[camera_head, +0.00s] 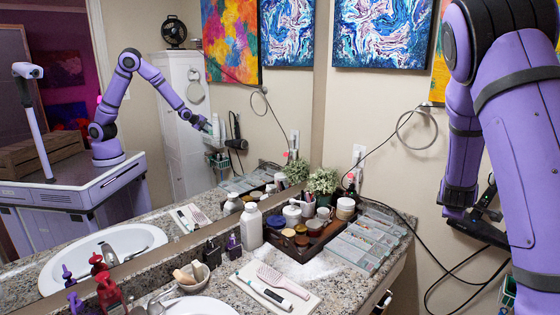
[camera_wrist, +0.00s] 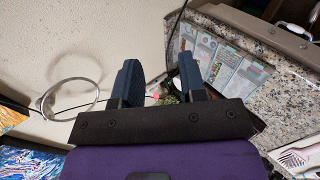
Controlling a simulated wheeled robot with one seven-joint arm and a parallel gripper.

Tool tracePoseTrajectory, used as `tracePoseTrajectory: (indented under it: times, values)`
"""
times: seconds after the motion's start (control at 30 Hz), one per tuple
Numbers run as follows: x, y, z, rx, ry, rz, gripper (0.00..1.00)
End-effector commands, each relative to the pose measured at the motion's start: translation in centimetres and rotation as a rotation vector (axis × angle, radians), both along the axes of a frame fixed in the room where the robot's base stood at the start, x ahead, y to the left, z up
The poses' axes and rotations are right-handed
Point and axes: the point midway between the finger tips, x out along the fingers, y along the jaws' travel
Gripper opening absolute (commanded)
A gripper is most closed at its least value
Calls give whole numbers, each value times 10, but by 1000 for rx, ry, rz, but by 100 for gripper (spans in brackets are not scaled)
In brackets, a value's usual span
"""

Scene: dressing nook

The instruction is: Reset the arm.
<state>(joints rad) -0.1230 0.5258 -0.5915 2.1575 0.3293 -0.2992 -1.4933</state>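My purple arm (camera_head: 500,110) fills the right side of the head view, bent with its forearm hanging down beside the wall. My gripper (camera_head: 487,200) is at its lower end, partly hidden behind the nearer arm link. In the wrist view my gripper (camera_wrist: 160,80) shows two dark fingers set apart with nothing held between them. Beyond the fingers are the wall and the counter's corner. The mirror reflects my arm and gripper on the left of the head view.
The granite counter (camera_head: 345,285) holds a tray of jars (camera_head: 312,240), clear organizer cases (camera_head: 368,238), bottles and a plant (camera_head: 322,182). A towel ring (camera_head: 417,130) and a hanging black cord (camera_head: 440,255) are near my arm. Wall space lies between counter and arm.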

Motion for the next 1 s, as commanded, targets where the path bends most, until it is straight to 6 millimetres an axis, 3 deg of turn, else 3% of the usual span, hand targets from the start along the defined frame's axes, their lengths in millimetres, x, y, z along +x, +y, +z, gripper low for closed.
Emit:
tracePoseTrajectory:
  times: [0.47,0.77,1.0]
  values:
    - [-61,114,98,570,-123,-134,38]
    - [-128,178,154,821,-115,-219,38]
    - [-195,220,188,948,-87,-302,38]
